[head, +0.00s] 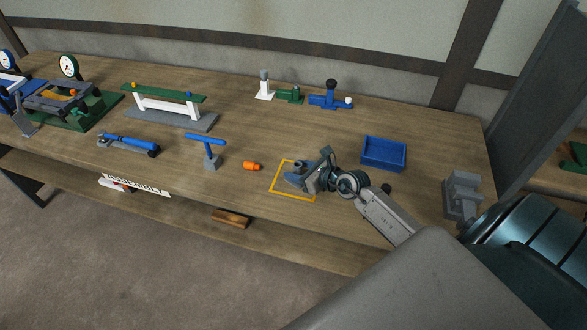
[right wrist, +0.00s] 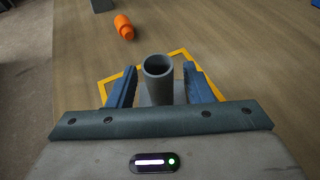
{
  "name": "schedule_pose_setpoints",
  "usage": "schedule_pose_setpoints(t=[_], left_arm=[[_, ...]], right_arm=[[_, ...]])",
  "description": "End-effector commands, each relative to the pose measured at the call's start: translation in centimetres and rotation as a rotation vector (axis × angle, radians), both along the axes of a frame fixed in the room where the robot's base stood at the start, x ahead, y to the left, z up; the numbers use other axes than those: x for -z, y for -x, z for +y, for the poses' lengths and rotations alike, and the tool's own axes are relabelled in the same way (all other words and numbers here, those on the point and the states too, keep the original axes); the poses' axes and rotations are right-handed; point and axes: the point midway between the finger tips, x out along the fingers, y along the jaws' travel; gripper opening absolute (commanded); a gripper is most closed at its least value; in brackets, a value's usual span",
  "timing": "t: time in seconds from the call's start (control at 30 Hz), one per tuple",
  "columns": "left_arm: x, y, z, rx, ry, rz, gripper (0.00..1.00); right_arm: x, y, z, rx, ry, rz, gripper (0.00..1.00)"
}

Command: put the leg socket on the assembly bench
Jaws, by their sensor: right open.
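The leg socket (right wrist: 158,78) is a grey upright tube with an open top. In the right wrist view it stands on the wooden assembly bench (head: 235,130), within the yellow outlined square (head: 282,196). My right gripper (head: 294,172) is open over that square, its blue fingers on either side of the tube. In the right wrist view the gripper (right wrist: 158,88) shows small gaps between fingers and tube. The socket's base is partly hidden by the gripper. My left gripper is not in view.
An orange cylinder (head: 252,166) lies left of the square. A blue T-shaped tool (head: 207,145) stands farther left. A blue bin (head: 383,154) is to the right, with a grey vise (head: 462,195) near the bench's right end. The bench's front edge is close to the square.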

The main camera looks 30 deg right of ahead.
Motion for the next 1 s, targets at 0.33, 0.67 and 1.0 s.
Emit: schedule_pose_setpoints(t=[0.33,0.67,1.0], left_arm=[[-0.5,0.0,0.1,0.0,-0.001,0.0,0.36],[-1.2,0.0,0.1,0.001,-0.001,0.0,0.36],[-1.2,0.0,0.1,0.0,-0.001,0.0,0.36]], right_arm=[[-2.8,6.2,-1.9,-0.005,0.004,0.002,0.46],[-3.8,8.6,-2.7,-0.001,0.001,0.0,0.46],[-3.8,8.7,-2.8,-0.001,-0.001,-0.001,0.46]])
